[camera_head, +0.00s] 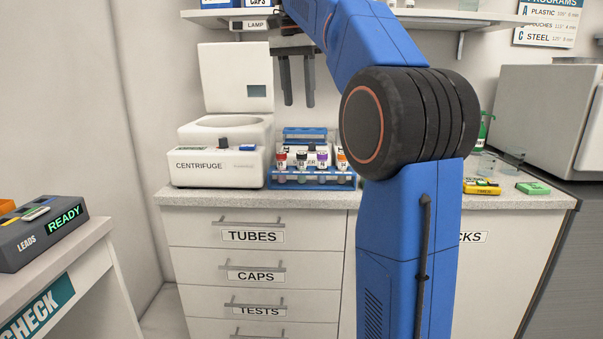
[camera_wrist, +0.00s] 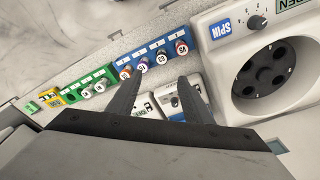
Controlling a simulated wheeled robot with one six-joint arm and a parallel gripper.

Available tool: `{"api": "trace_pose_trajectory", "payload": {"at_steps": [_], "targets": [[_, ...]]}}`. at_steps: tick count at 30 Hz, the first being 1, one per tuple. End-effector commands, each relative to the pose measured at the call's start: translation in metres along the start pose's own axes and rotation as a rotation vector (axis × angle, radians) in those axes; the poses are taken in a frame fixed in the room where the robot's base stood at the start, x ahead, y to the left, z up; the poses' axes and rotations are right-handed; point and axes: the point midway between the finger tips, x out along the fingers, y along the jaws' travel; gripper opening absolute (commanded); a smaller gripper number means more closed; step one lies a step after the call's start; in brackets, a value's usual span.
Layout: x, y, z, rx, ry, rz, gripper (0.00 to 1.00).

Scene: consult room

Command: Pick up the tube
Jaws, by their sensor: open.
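Several capped tubes stand in a blue rack (camera_head: 312,184) on the counter, in the head view. Among them are a red-capped tube (camera_head: 281,159), a dark-capped tube (camera_head: 301,158), a purple-capped tube (camera_head: 322,158) and an orange-capped tube (camera_head: 342,160). Which one the task means is not shown. My gripper (camera_head: 297,104) is open and empty, pointing down above and behind the front rack. In the wrist view my gripper (camera_wrist: 158,98) shows its two fingers apart, with the blue rack (camera_wrist: 136,63) and its tubes beyond the fingertips.
A white centrifuge (camera_head: 215,165) with its lid raised stands left of the rack. A shelf (camera_head: 225,14) runs close above my gripper. Yellow (camera_head: 481,187) and green (camera_head: 533,188) items lie on the right counter. A large grey machine (camera_head: 545,115) stands far right.

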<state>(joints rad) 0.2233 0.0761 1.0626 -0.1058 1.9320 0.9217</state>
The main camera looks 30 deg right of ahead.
Motion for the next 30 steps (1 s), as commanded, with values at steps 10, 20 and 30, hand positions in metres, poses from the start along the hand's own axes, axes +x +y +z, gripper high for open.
{"api": "trace_pose_trajectory", "payload": {"at_steps": [10, 20, 30], "targets": [[0.056, 0.001, 0.001, -0.002, -0.001, 0.002, 0.46], [0.107, 0.000, 0.001, -0.003, -0.001, 0.001, 0.46], [0.131, -0.002, 0.001, -0.003, -0.001, 0.002, 0.46]]}}
